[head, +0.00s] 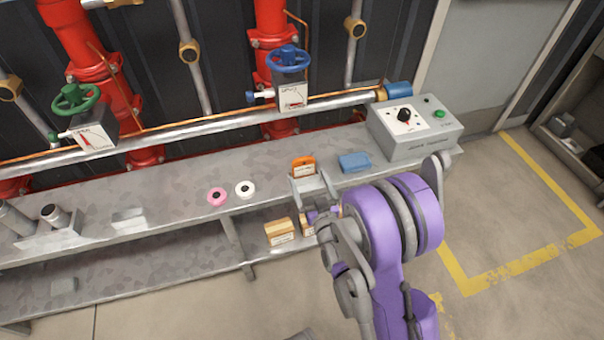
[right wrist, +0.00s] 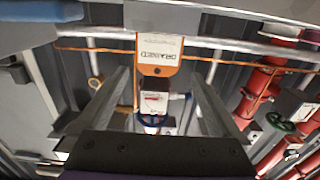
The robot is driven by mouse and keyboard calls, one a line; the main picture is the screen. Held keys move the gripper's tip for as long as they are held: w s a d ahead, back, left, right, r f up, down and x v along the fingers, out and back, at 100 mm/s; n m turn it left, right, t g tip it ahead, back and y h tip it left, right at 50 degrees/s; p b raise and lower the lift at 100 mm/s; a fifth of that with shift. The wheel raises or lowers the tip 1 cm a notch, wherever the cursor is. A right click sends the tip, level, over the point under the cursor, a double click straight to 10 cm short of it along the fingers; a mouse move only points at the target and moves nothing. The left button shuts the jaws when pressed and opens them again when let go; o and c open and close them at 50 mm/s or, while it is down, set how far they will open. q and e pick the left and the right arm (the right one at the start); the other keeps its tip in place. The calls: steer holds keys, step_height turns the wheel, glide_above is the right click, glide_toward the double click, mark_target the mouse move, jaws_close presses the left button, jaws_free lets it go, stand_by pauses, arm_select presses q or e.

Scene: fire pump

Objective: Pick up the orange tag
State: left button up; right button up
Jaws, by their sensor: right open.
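The orange tag (head: 303,164) stands near the back of the grey bench, with an orange top and a pale label. In the right wrist view the orange tag (right wrist: 160,58) shows its printed white label, upside down, ahead of and roughly centred between the fingers. My right gripper (head: 309,185) is just in front of the tag in the head view. In the right wrist view its two fingers (right wrist: 160,82) are spread apart with nothing visibly gripped. Whether a finger touches the tag cannot be told. My left gripper is not in view.
A blue block-like item (head: 354,162) lies right of the tag, beside a grey control box (head: 414,128). Pipes with a blue valve wheel (head: 288,58) run behind. Small boxes (head: 280,232) sit on the lower shelf.

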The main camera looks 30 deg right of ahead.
mark_target(303, 165)
steer(key=p+x, duration=0.1)
steer(key=x, duration=0.3)
steer(key=shift+w, duration=0.3)
steer(key=shift+x, duration=2.75)
steer(key=shift+d+f, duration=0.15)
steer(key=c, duration=1.1)
